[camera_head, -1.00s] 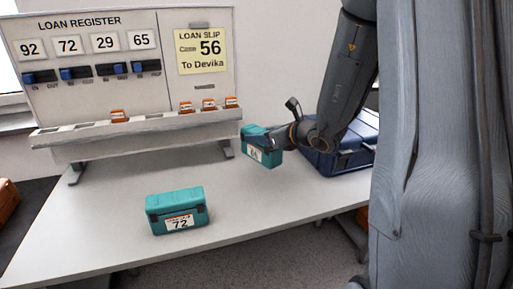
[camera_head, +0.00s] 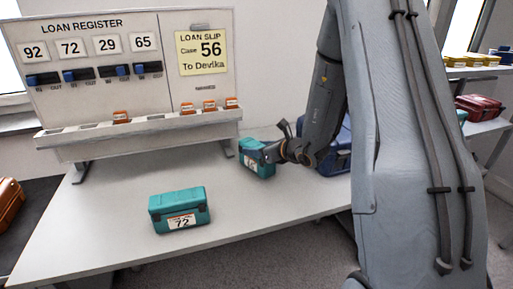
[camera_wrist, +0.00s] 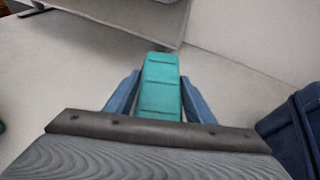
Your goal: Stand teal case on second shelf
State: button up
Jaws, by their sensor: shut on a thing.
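A teal case (camera_head: 257,158) with a white label is at my gripper (camera_head: 270,153), near the right end of the loan register on the white table. In the wrist view the teal case (camera_wrist: 160,86) lies between the two blue fingers of my gripper (camera_wrist: 160,100), which is shut on it. I cannot tell whether the case touches the table. A second teal case (camera_head: 180,210) labelled 72 stands on the table at the front. A shelf unit (camera_head: 477,72) is at the right edge, partly hidden by my arm.
The loan register (camera_head: 150,75) stands at the back of the table, with orange tags and a slip reading Case 56. A dark blue case (camera_head: 337,160) is right of my gripper. The shelves hold yellow items (camera_head: 458,60) and a red case (camera_head: 482,107). An orange case (camera_head: 8,203) is at far left.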

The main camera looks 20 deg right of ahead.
jog(key=shift+f, duration=0.15)
jog(key=o, duration=1.4)
jog(key=shift+o, duration=0.2)
